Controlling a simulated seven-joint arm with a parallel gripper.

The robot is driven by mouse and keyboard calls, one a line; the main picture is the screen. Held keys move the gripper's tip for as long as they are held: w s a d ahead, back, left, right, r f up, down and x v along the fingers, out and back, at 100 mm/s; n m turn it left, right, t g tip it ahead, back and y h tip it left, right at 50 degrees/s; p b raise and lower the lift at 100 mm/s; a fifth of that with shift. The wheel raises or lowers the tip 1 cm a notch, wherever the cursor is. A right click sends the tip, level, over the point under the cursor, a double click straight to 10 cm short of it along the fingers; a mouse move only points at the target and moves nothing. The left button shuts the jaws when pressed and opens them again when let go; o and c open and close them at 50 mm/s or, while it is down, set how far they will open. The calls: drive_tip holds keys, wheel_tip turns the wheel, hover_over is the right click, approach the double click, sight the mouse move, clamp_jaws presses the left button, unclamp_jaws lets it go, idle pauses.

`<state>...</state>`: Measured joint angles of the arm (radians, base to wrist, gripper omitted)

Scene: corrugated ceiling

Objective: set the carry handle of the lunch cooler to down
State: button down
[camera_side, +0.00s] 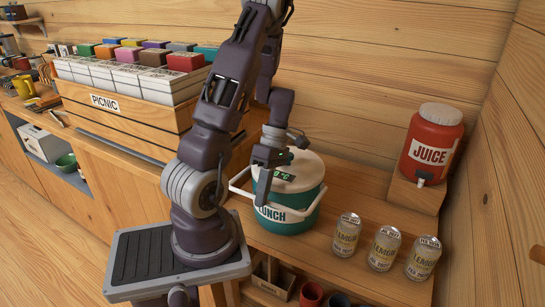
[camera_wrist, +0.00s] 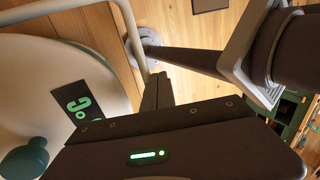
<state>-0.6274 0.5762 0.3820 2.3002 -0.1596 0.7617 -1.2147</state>
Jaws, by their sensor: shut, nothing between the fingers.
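The lunch cooler (camera_side: 287,219) is a teal drum with a white lid (camera_side: 303,172) and a LUNCH label, upright on the wooden counter. Its pale carry handle (camera_side: 236,185) swings out around the cooler's left and front side, around or below lid level. I cannot tell if it rests at its stop. My gripper (camera_side: 262,202) points down at the cooler's front left, shut and empty, and hides part of the cooler and handle. In the wrist view the handle (camera_wrist: 131,32) runs close beside my closed fingers (camera_wrist: 157,88); contact is unclear. The lid (camera_wrist: 45,75) fills the left.
Several lemon cans (camera_side: 346,234) stand right of the cooler. A red juice dispenser (camera_side: 431,145) sits on a wooden block at the right. A wooden PICNIC crate (camera_side: 120,122) of boxes stands behind my arm at the left. Cups (camera_side: 311,294) are on a lower shelf.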

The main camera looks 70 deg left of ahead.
drive_tip(key=shift+f, duration=0.35)
idle(0.3)
wheel_tip(320, 180, up, 13)
drive_tip(key=s+d, duration=0.1)
drive_tip(key=w+a+r+t+y, duration=0.1)
drive_tip(key=w+a+r, duration=0.1)
drive_tip(key=w+a, duration=0.3)
drive_tip(key=x, duration=1.4)
drive_tip(key=shift+w+f+t+y, duration=0.2)
drive_tip(key=shift+t+y, duration=0.1)
drive_tip(key=shift+a, duration=0.1)
